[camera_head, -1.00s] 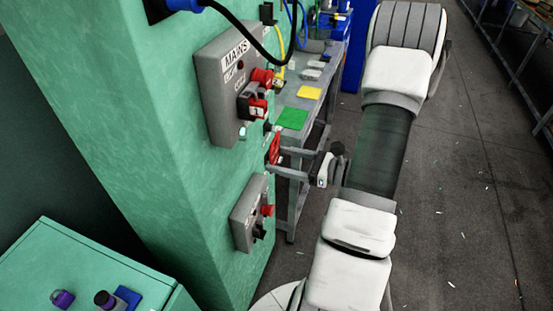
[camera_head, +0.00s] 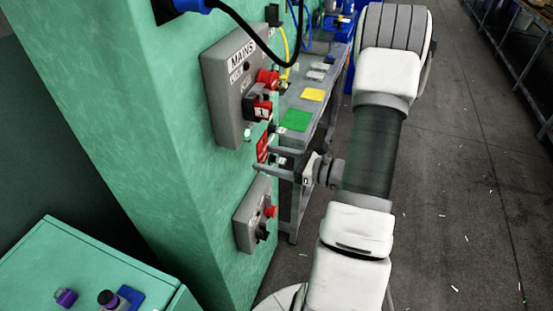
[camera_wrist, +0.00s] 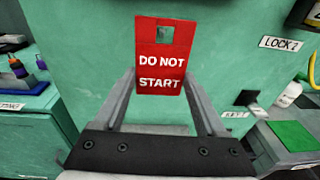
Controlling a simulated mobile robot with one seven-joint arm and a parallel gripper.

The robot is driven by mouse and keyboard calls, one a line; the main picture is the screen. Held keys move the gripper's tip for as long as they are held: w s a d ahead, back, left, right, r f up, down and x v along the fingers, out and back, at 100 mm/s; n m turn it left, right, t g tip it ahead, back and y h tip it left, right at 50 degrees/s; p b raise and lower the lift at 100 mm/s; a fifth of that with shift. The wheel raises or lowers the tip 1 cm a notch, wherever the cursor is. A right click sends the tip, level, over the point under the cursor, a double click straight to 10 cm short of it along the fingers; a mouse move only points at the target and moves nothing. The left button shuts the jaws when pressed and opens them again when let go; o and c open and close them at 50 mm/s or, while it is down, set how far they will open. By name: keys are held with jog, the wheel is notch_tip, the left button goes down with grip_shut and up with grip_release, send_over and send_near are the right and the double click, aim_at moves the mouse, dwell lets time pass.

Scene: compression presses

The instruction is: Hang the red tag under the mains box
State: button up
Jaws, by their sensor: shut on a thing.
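The red tag (camera_wrist: 160,40) reads "DO NOT START" and has a square hole near its top; it also shows in the head view (camera_head: 263,147). My gripper (camera_wrist: 160,82) is shut on the tag's lower part and holds it upright, hole up, in front of the green wall. The grey mains box (camera_head: 222,105) is on the green column in the head view, with a red switch (camera_head: 262,105) on its front. The tag is just below the box's lower right. A small pale piece (camera_head: 247,134) shows at the box's lower edge; its form is unclear.
A smaller grey box (camera_head: 246,222) with a red button is lower on the column. A bench (camera_head: 318,130) with green and yellow pads stands behind my gripper. A green cabinet (camera_head: 85,265) is at lower left. Open floor lies to the right.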

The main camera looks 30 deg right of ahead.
jog(key=shift+x, duration=1.8)
jog(key=shift+w+a+f+b, duration=0.4)
jog(key=shift+w+f+b, duration=0.05)
jog(key=shift+f+b, duration=0.1)
jog(key=o, duration=1.4)
